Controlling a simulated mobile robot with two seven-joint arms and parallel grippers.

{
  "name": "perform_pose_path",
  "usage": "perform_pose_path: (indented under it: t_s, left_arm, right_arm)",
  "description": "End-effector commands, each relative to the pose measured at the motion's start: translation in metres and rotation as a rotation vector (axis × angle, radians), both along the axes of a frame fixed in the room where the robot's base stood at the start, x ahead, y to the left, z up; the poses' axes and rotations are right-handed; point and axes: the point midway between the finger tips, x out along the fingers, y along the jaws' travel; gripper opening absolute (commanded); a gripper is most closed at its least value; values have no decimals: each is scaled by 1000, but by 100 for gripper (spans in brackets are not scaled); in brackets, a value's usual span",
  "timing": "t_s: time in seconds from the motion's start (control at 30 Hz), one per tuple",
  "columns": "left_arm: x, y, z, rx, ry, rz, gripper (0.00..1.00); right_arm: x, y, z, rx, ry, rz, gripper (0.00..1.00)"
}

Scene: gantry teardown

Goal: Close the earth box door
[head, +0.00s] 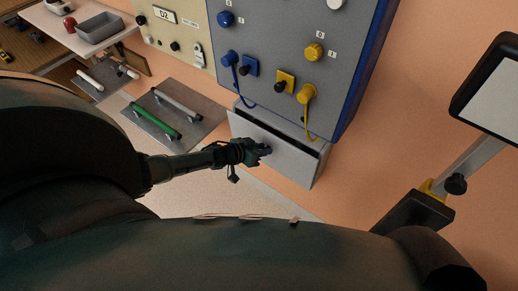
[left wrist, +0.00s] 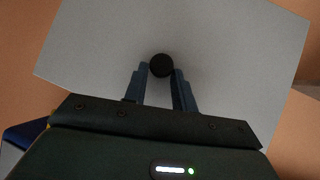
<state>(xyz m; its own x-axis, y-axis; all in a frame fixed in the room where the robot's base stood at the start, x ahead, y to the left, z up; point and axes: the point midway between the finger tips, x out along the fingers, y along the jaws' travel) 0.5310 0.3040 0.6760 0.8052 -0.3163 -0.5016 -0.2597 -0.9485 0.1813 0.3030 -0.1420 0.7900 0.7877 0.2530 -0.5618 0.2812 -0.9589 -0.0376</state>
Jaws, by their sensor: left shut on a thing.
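The earth box door (head: 290,163) is a pale grey panel low on the wall, below the grey and blue panel. A dark gap (head: 280,132) shows along its top edge, so it stands ajar there. My left gripper (head: 264,150) is at the door's front face. In the left wrist view the fingers (left wrist: 160,82) are shut on a round black knob (left wrist: 161,65) on the door, which also fills much of that view (left wrist: 230,50). In the head view the knob is mostly hidden by the gripper. My right gripper is not in view.
Blue plugs (head: 229,59) and yellow plugs (head: 307,93) with short cables hang just above the door. A green-handled bar (head: 155,122) lies on a grey plate at left. A screen on an arm (head: 490,95) stands at right. Open floor lies below the door.

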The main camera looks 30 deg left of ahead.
Motion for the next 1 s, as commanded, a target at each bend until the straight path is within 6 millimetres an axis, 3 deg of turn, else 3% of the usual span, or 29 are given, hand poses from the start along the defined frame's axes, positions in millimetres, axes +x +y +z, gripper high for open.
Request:
perform_pose_path:
  t_s: [0.4, 0.43, 0.47, 0.77, 1.0]
  left_arm:
    - [7, -1, 7, -4, -15, -1, 0]
    - [7, -1, 7, -5, -16, -1, 29]
    - [7, -1, 7, -4, -15, -2, 31]
    - [2, 0, 5, -2, -7, -1, 32]
    - [-25, 11, 22, -1, -3, -2, 32]
  right_arm:
    - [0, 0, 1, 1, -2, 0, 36]
    - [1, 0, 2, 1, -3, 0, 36]
    - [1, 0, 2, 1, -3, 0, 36]
    - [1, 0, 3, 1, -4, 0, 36]
    - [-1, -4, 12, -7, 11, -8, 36]
